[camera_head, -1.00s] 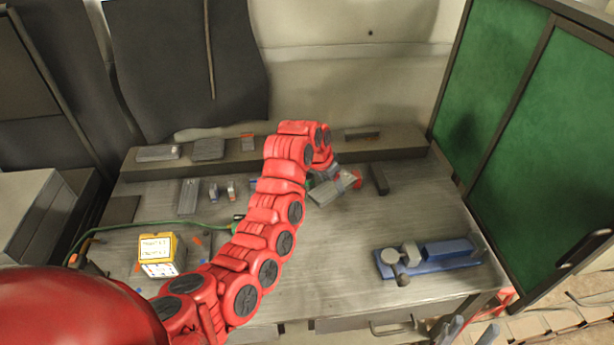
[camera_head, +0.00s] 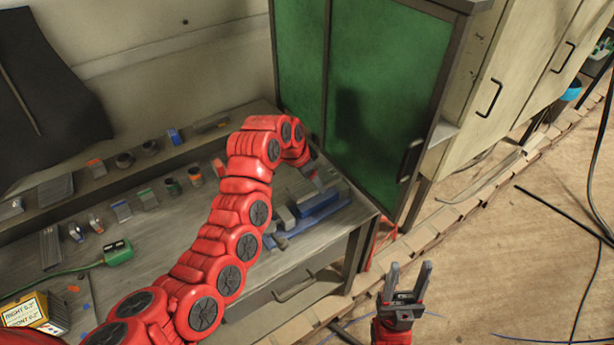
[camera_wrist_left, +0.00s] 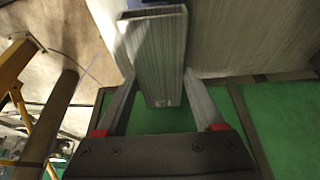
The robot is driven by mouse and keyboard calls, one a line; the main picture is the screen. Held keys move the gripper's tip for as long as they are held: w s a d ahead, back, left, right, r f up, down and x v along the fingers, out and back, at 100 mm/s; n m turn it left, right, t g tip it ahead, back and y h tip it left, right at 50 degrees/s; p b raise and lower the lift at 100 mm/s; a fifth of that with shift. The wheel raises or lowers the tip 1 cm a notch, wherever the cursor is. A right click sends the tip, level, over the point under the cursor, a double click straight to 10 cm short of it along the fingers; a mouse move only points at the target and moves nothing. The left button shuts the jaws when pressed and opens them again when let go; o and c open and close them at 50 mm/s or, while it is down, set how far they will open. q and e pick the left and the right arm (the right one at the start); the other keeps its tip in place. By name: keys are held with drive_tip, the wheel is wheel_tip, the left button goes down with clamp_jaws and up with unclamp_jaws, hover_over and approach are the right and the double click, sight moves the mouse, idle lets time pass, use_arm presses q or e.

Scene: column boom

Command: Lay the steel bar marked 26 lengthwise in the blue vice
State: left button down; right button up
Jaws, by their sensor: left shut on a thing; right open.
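The blue vice (camera_head: 328,207) sits on the right end of the workbench in the head view. My left arm reaches over the bench, and its left gripper (camera_head: 314,178) is just above or behind the vice, mostly hidden by the arm. In the left wrist view the left gripper (camera_wrist_left: 160,82) is shut on a grey steel bar (camera_wrist_left: 158,52), which lies between the fingers and points away from the palm. Small characters show on the bar's near end, too blurred to read. My right gripper (camera_head: 407,277) is open and empty, low over the floor.
A green-panelled cabinet (camera_head: 385,80) stands close behind and right of the vice. Cables lie on the floor at right.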

use_arm(q)
hover_over(316, 200)
drive_tip(key=a, duration=0.1)
drive_tip(key=shift+s+f, duration=0.2)
drive_tip(key=shift+f, duration=0.85)
drive_tip(key=shift+s+f, duration=0.15)
drive_tip(key=shift+f, duration=0.9)
drive_tip(key=shift+f+b, duration=0.6)
drive_tip(key=shift+f, duration=0.5)
drive_tip(key=shift+f+b, duration=0.1)
drive_tip(key=shift+b, duration=0.2)
drive_tip(key=shift+a, duration=0.1)
unclamp_jaws()
drive_tip(key=shift+s, duration=0.1)
